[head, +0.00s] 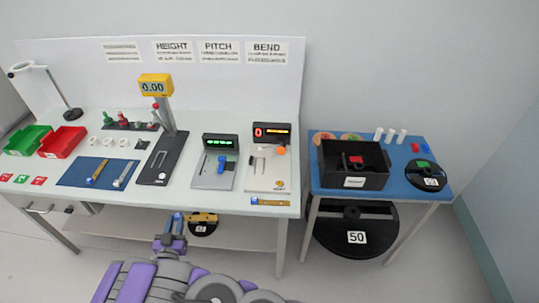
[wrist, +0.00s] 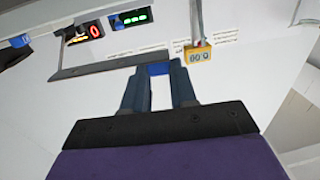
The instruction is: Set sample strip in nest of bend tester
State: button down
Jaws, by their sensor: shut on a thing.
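My gripper (head: 178,218) is low in front of the bench's front edge in the head view. In the wrist view my gripper (wrist: 160,72) is shut on a small blue piece (wrist: 160,69); I cannot tell if it is the end of a sample strip. The bend tester (head: 268,172) stands at the bench's right end under the BEND sign, with a red and orange display. My gripper is left of it and lower. Its nest is too small to make out.
The pitch gauge (head: 214,174) and height gauge (head: 158,167) stand left of the bend tester. A yellow and blue strip-like thing (head: 270,202) lies at the bench's front right edge. A blue side table (head: 395,185) holds a black bin (head: 352,180). A black reel (head: 330,240) stands below.

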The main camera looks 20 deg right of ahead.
dwell(0.4)
jog(key=w+d+r+n+y, duration=0.1)
jog(key=w+d+r, duration=0.5)
jog(key=w+r, duration=0.2)
jog(key=w+d+r+y, duration=0.1)
jog(key=w+d+r, duration=0.5)
jog(key=w+r, duration=0.25)
jog(key=d+r+n+y, duration=0.2)
jog(key=d+r, duration=1.7)
jog(key=s+f, duration=0.4)
jog(key=f, duration=0.4)
jog(key=s+f, duration=0.4)
jog(key=f, duration=0.3)
jog(key=shift+a+f+t, duration=0.25)
jog(key=shift+f+t, duration=0.05)
jog(key=shift+f, duration=0.1)
jog(key=shift+d, duration=0.1)
